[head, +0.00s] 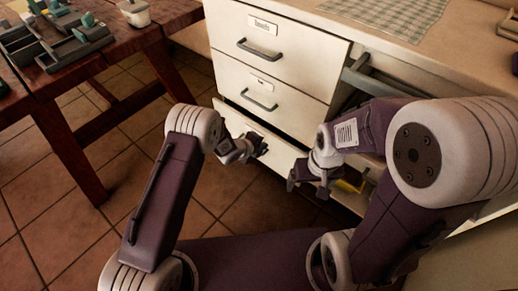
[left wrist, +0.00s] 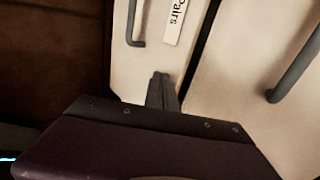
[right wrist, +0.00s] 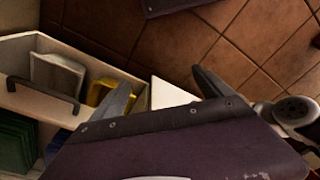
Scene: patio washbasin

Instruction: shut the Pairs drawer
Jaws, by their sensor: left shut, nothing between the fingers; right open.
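The Pairs drawer (head: 281,159) is the bottom one in the cream drawer stack and stands out from the cabinet. Its label and grey handle show in the left wrist view, on its pale front (left wrist: 148,60). My left gripper (head: 262,146) is shut and empty at this drawer's upper edge. In the left wrist view its fingertips (left wrist: 160,78) overlap the drawer front near the dark gap; I cannot tell whether they touch. My right gripper (head: 306,188) is open and empty, right of the drawer. My left gripper hides part of the front in the head view.
The two drawers above (head: 275,98) look shut. Right of the stack, another drawer (right wrist: 88,118) stands open, holding yellow and white items, close to my right gripper. A dark red table (head: 62,125) stands left. Tiled floor (head: 100,235) between is clear.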

